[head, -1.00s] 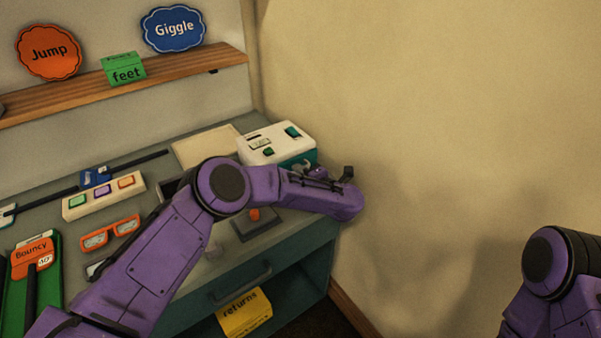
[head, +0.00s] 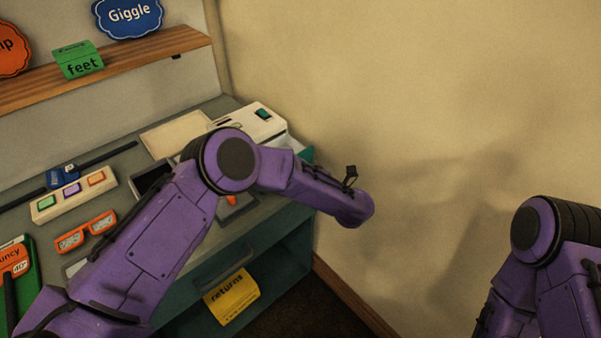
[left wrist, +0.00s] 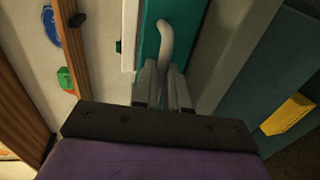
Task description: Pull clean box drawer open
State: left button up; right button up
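The clean box is the white box (head: 258,118) with a green button at the back right of the desk. Its teal drawer front (head: 307,154) shows just past my left forearm and appears to stand out a little from the box. In the left wrist view the teal front (left wrist: 190,25) carries a curved grey handle (left wrist: 166,38). My left gripper (left wrist: 163,72) has its two fingers close on either side of the handle's lower part, shut on it. In the head view my left arm hides this gripper and most of the drawer. My right gripper is out of view.
The wall (head: 400,90) rises right of the desk. A yellow returns card (head: 232,297) hangs at the lower shelf.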

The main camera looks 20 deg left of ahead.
pick_arm(q)
jog(key=o, duration=0.3)
jog(key=shift+d, duration=0.1)
jog(key=shift+o, duration=0.2)
jog(key=b+v, duration=0.3)
jog(key=v, duration=0.7)
jog(key=shift+s+d, duration=0.15)
jog(key=shift+d, duration=0.05)
